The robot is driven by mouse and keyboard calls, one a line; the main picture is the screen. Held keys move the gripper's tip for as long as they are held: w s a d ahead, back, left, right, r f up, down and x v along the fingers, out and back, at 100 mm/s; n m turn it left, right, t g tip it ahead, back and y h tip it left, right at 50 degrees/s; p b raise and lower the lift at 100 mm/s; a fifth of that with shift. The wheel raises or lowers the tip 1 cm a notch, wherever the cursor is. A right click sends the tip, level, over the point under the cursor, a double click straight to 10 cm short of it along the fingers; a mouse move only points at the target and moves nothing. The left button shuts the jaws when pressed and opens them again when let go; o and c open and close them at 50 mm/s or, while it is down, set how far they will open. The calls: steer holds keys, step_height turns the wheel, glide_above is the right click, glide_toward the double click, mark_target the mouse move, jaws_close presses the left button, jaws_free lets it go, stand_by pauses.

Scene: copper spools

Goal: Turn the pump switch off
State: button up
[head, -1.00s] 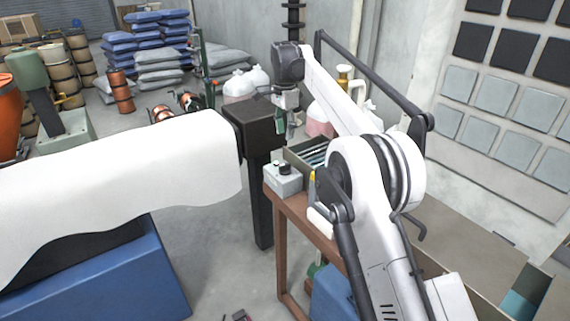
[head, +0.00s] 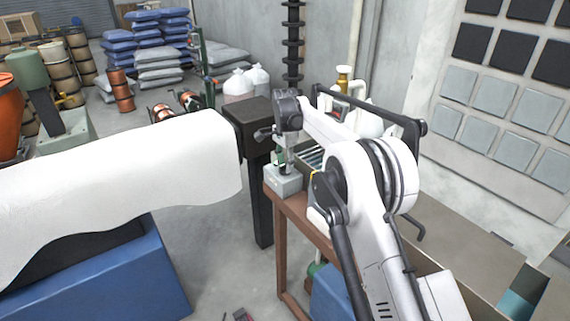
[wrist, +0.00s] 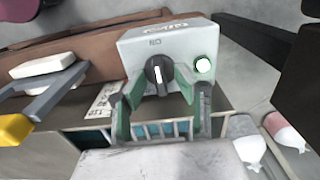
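The pump switch is a grey box (head: 283,183) on the near corner of the wooden table. In the wrist view the switch box (wrist: 140,45) carries a black round knob (wrist: 157,72) with a white pointer line, and an "ON" label. A green-rimmed lamp (wrist: 203,65) beside the knob looks lit. My gripper (head: 284,166) points down just over the box. In the wrist view its green fingers (wrist: 160,84) are spread, one on each side of the knob. I cannot tell whether they touch it. In the head view my gripper hides the knob.
A white block (wrist: 50,65) and a grey tool with a yellow end (wrist: 15,128) lie near the box. A black post (head: 258,200) stands left of the table.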

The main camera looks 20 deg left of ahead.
steer(key=shift+f, duration=0.1)
jaws_close()
steer(key=shift+n, duration=0.3)
steer(key=n+b, duration=0.2)
steer(key=shift+n, duration=0.3)
steer(key=n+b, duration=0.1)
steer(key=n, duration=0.2)
steer(key=shift+n, duration=0.3)
steer(key=n+b, duration=0.2)
steer(key=n, duration=0.9)
steer(key=shift+b, duration=0.3)
